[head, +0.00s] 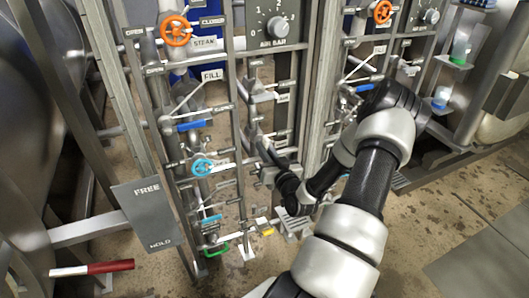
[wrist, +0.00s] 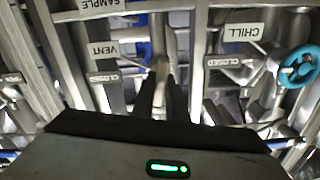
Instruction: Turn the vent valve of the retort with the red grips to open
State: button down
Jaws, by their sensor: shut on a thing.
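In the wrist view, which is upside down, the VENT label (wrist: 103,50) and a CLOSED label (wrist: 104,76) sit beside a pale metal lever (wrist: 161,82). This vent valve lever is between the dark fingers of my gripper (wrist: 161,102), which is shut on it. The lever points along the fingers, and its base runs into the pipework. In the head view, my gripper (head: 262,174) is low at the middle pipe rack, right of the blue wheel (head: 203,168). The fingertips and lever are too small to make out there. A red grip (head: 110,267) shows on a white bar at the lower left.
The blue wheel beside the CHILL label (wrist: 256,32) is close to the gripper. An orange STEAM wheel (head: 175,31) is above. Pipes and posts crowd the gripper. A grey FREE/HOLD plate (head: 147,213) stands at the left. Open floor (head: 430,225) lies at the right.

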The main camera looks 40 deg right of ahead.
jog(key=shift+n+b, duration=0.4)
jog(key=shift+n, duration=0.8)
jog(key=c, duration=1.8)
grip_release()
jog(key=shift+o, duration=0.2)
jog(key=p+v, duration=0.2)
jog(key=v, duration=1.5)
jog(key=shift+s, duration=0.25)
jog(key=shift+d, duration=0.1)
